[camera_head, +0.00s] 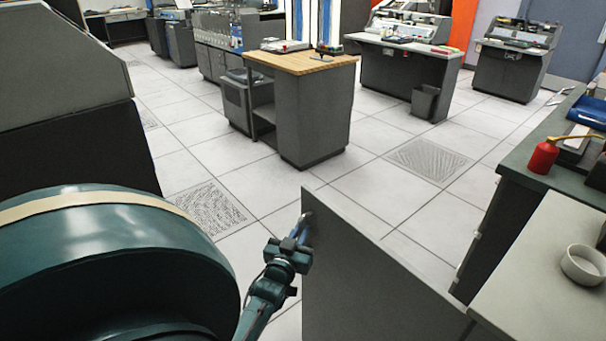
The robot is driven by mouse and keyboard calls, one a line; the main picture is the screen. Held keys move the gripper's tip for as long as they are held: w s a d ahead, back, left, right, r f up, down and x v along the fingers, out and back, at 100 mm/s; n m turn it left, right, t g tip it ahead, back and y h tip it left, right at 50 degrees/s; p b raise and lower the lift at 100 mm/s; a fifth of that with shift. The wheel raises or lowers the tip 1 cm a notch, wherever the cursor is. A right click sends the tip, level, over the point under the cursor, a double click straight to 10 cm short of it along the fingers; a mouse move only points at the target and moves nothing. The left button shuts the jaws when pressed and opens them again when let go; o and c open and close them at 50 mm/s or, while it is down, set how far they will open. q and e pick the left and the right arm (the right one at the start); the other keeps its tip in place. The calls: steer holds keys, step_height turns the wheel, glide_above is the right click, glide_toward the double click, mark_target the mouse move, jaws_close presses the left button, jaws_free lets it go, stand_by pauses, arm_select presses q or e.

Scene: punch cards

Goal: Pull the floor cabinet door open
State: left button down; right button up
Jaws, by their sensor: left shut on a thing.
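The floor cabinet door (365,275) is a flat grey panel at the bottom centre of the head view. It stands out at an angle from the cabinet under the light counter (540,275) at the right, so it is swung open. My left gripper (304,226) is at the door's far left edge, near its top corner, and is shut on it. The exact grip point is small and partly hidden by the gripper. The door's lower part is cut off by the frame, and the cabinet's inside is hidden. My right gripper is not in view.
A wooden-topped cabinet (302,62) stands beyond the door. A dark counter at the right holds a red can (543,157); a white bowl (584,265) sits on the light counter. Tiled floor (345,195) is clear between them, with flat vents.

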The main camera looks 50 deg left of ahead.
arm_select(q)
steer(key=shift+s, duration=0.25)
steer(key=c, duration=1.8)
jaws_free()
steer(key=shift+c, duration=0.2)
